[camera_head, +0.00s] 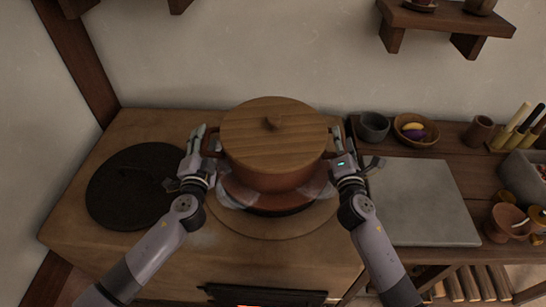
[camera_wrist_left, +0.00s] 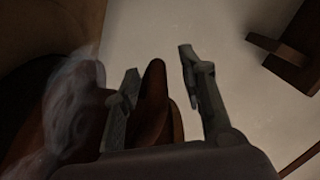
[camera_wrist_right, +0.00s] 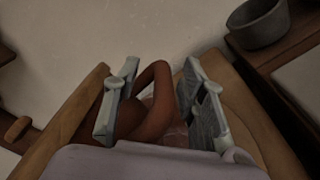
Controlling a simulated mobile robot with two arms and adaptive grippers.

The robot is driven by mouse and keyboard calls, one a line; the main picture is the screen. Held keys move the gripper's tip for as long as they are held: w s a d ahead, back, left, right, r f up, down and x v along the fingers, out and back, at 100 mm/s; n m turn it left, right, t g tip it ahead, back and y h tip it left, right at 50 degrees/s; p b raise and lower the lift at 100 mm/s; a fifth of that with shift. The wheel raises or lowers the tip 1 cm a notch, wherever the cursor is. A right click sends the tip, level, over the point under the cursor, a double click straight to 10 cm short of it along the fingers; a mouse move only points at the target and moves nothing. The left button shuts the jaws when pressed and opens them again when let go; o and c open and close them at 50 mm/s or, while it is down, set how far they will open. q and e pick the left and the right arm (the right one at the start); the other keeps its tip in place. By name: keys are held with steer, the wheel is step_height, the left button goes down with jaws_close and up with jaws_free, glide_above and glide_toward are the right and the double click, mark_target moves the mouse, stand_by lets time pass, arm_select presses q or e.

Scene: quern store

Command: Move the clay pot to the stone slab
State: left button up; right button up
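The clay pot (camera_head: 270,180) is reddish brown with a round wooden lid (camera_head: 273,130). It stands upright over the round hob of the stove, with pale steam around its base. The grey stone slab (camera_head: 425,205) lies flat on the counter to the right and is bare. My left gripper (camera_head: 203,150) is at the pot's left handle; in the left wrist view the handle (camera_wrist_left: 154,105) is between its parted fingers. My right gripper (camera_head: 342,150) is at the right handle; in the right wrist view that handle (camera_wrist_right: 155,100) is between its parted fingers, with a gap visible.
A dark round plate (camera_head: 130,190) lies on the stove at left. Behind the slab are a grey bowl (camera_head: 373,127) and a wooden bowl (camera_head: 415,130) with produce. A brown cup (camera_head: 478,132) and a clay vessel (camera_head: 507,222) stand to the right. A wall shelf (camera_head: 445,20) is above.

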arm_select(q)
jaws_close()
arm_select(e)
jaws_close()
arm_select(q)
steer(key=shift+r, duration=0.1)
stand_by(0.5)
